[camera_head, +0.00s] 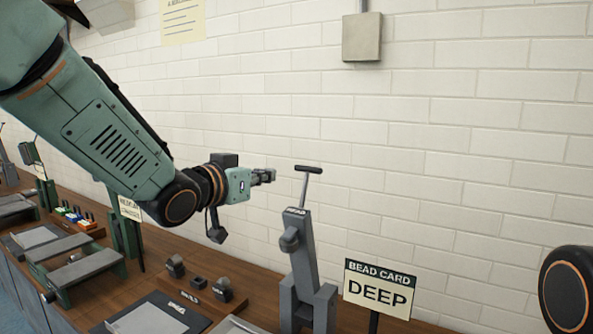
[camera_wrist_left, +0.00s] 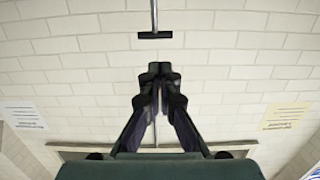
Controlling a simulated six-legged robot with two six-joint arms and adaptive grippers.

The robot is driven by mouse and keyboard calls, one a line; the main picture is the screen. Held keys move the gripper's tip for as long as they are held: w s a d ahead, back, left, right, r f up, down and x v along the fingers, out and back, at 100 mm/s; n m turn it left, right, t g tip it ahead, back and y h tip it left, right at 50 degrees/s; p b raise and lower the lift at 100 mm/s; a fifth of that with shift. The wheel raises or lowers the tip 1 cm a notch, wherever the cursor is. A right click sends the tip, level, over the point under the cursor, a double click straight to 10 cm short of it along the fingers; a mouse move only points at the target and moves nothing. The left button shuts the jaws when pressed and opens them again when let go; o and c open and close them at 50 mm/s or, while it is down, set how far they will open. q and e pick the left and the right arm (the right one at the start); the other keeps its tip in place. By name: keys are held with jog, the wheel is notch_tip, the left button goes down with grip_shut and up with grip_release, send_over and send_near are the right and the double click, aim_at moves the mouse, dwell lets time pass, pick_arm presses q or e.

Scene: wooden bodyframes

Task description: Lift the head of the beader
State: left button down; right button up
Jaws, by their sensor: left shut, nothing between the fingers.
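The beader (camera_head: 305,262) is a grey upright tool on the bench, in the middle of the head view. Its tilted head carries a thin rod topped by a dark T-shaped handle (camera_head: 308,169). The handle also shows at the top of the left wrist view (camera_wrist_left: 154,35). My left gripper (camera_head: 272,176) is shut and empty, just left of the handle at about its height, with a gap between them. In the left wrist view its fingertips (camera_wrist_left: 160,70) meet below the handle bar. My right gripper is not in view.
A sign reading BEAD CARD DEEP (camera_head: 378,290) stands right of the beader. Several small dark blocks (camera_head: 199,284) and a dark plate (camera_head: 155,318) lie on the wooden bench to the left. A white brick wall (camera_head: 440,130) stands behind.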

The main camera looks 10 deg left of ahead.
pick_arm(q)
jog(key=p, duration=0.3)
send_near(307, 167)
jog(key=x, duration=0.5)
jog(key=shift+w+a+f, duration=0.25)
jog(key=shift+w, duration=0.1)
jog(key=shift+w+d+f, duration=0.15)
jog(key=shift+w+d, duration=0.05)
jog(key=shift+w, duration=0.35)
jog(key=shift+w, duration=0.1)
jog(key=w+p, duration=0.1)
jog(key=w+d+p, duration=0.1)
jog(key=w+r+p, duration=0.1)
jog(key=w, duration=0.1)
jog(key=shift+d, duration=0.3)
jog(key=shift+f, duration=0.1)
jog(key=shift+f, duration=0.1)
